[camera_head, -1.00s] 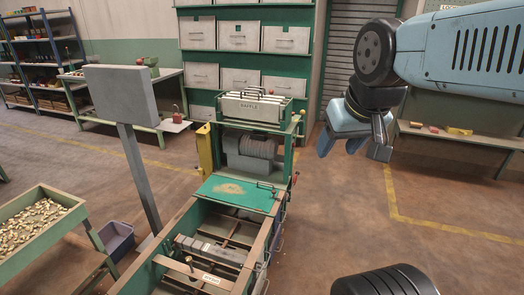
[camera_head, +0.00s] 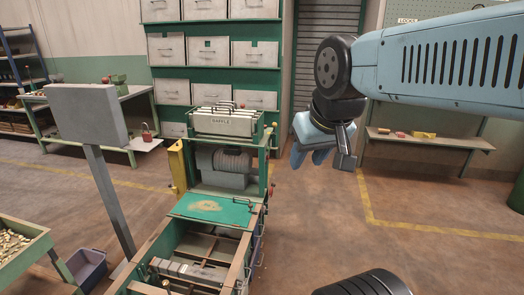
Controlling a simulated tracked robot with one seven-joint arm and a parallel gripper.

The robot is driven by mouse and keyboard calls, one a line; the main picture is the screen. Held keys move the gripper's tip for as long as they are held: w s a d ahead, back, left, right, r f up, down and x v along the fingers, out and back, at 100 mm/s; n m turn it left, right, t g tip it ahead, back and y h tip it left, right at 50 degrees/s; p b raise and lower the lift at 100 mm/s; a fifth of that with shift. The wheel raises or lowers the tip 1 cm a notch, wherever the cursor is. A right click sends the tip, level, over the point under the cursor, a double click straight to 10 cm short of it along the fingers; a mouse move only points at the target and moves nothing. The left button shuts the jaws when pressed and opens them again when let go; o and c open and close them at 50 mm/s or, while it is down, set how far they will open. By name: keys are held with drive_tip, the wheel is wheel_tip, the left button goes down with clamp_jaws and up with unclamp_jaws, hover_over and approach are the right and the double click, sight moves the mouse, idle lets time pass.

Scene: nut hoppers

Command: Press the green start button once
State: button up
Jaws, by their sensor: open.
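I cannot make out a green start button in this view. A grey box-shaped panel (camera_head: 87,113) stands on a slanting grey post at the left, showing only a plain face; its other side is hidden. My gripper (camera_head: 310,160) has blue fingers, is open and appears empty. It hangs in the air right of the machine in the picture, apart from it.
A green hopper tray (camera_head: 35,243) of nuts and a purple bin (camera_head: 85,268) are at lower left. A workbench (camera_head: 100,108) stands behind the panel. A low shelf (camera_head: 430,140) is at right. Floor right of the machine is clear.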

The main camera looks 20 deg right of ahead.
clamp_jaws()
idle(1.4)
